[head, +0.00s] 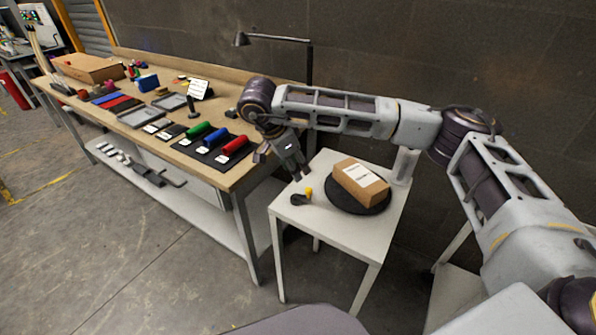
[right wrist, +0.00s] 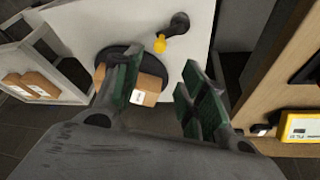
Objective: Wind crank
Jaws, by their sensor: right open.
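The crank (head: 300,198) is a small dark arm with a yellow knob on the white side table, left of the turntable. In the right wrist view the yellow knob (right wrist: 160,43) shows beyond the fingertips, with the dark crank arm (right wrist: 178,24) behind it. The black round turntable (head: 345,204) carries a brown cardboard box (head: 359,184) with a white label. My right gripper (head: 296,174) hangs above the table's left part, near the crank. My left gripper is not in view.
The white side table (head: 330,236) stands beside a long wooden workbench (head: 232,178). A dark wall is behind. The floor in front is clear.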

